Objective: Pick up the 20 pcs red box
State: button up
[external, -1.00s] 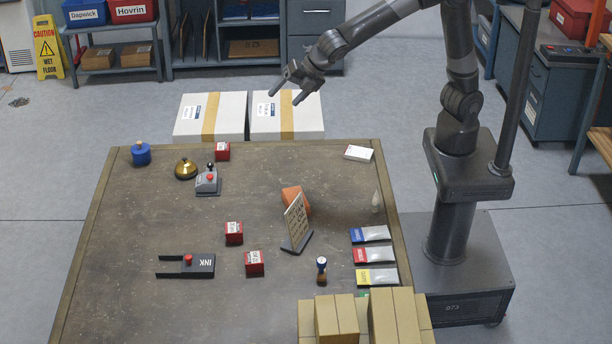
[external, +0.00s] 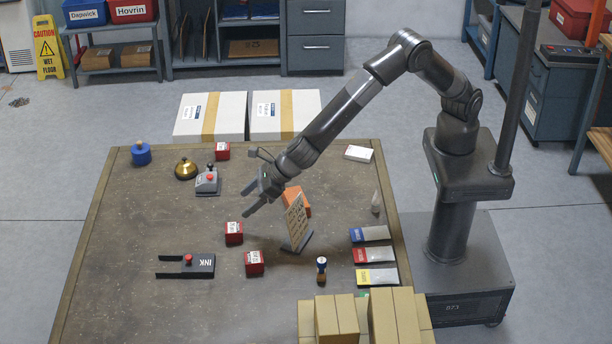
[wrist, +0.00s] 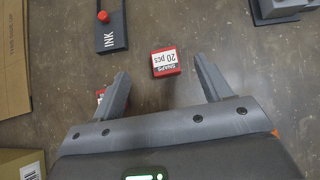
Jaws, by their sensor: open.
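The red box with a white label reading "20 pcs" (wrist: 165,61) lies ahead of and between the fingertips in the wrist view. By the layout it matches the red box (external: 234,233) left of the sign in the external view. My gripper (external: 246,203) is open and empty, pointing down-left above the table, apart from this box. In the wrist view my gripper (wrist: 160,68) has its fingers spread on either side of the box. A second red box (external: 254,263) sits nearer the cartons; in the wrist view it is mostly hidden behind the left finger. A third red box (external: 222,151) stands near the bell.
A tilted sign (external: 297,222) and an orange block (external: 291,194) stand close beside my gripper. The black INK holder (external: 202,266) lies left of the red boxes. Cardboard cartons (external: 340,315) stand at the front edge. A grey device with a red button (external: 207,181) is further back.

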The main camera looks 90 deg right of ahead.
send_near(235, 227)
jog(key=x, duration=0.4)
jog(key=shift+f, duration=0.1)
jog(key=shift+x, duration=3.25)
jog(key=shift+a, duration=0.1)
jog(key=shift+c, duration=0.5)
jog(key=c, duration=1)
